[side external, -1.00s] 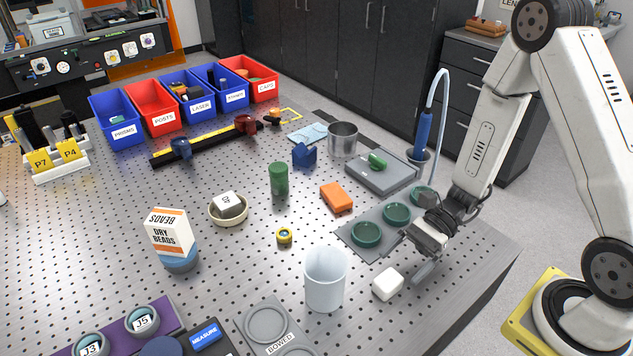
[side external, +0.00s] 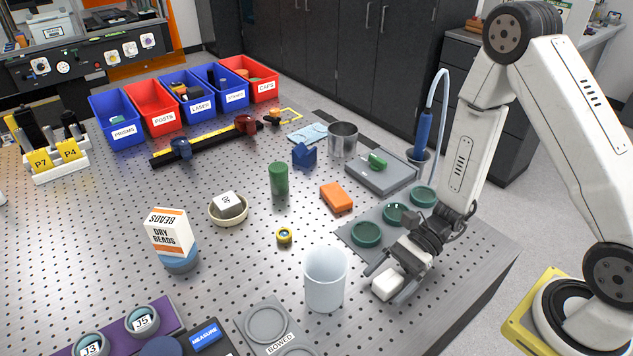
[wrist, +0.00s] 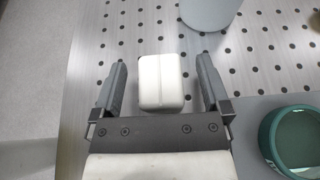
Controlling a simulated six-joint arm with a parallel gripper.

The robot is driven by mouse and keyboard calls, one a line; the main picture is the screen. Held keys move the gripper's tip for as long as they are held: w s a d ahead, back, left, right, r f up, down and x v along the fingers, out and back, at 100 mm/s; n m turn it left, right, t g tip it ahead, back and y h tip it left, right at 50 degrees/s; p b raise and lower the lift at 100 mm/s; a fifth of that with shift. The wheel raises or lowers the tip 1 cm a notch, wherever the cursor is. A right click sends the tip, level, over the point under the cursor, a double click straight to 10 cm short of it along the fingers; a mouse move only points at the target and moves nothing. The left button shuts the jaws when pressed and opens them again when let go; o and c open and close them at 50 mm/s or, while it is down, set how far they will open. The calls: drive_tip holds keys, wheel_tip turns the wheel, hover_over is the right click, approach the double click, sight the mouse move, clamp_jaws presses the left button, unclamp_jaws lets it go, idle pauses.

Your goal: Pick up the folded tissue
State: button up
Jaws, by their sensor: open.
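The folded tissue is a small white block-like pad (side external: 387,285) on the perforated metal table, near its right front edge. In the wrist view the tissue (wrist: 162,82) shows a crease down its middle and lies between the two fingers. My gripper (side external: 388,281) is open and low around the tissue, one finger on each side. In the wrist view my gripper (wrist: 160,85) has a visible gap between each finger and the tissue. Part of the tissue's near end is close to the gripper's palm bar.
A translucent white cup (side external: 325,280) stands just left of the tissue; it also shows in the wrist view (wrist: 209,12). A grey mat with green dishes (side external: 366,234) lies behind my gripper.

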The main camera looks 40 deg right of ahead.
sight(389, 279)
clamp_jaws()
drive_tip(key=shift+r, duration=0.15)
drive_tip(key=shift+r, duration=4.85)
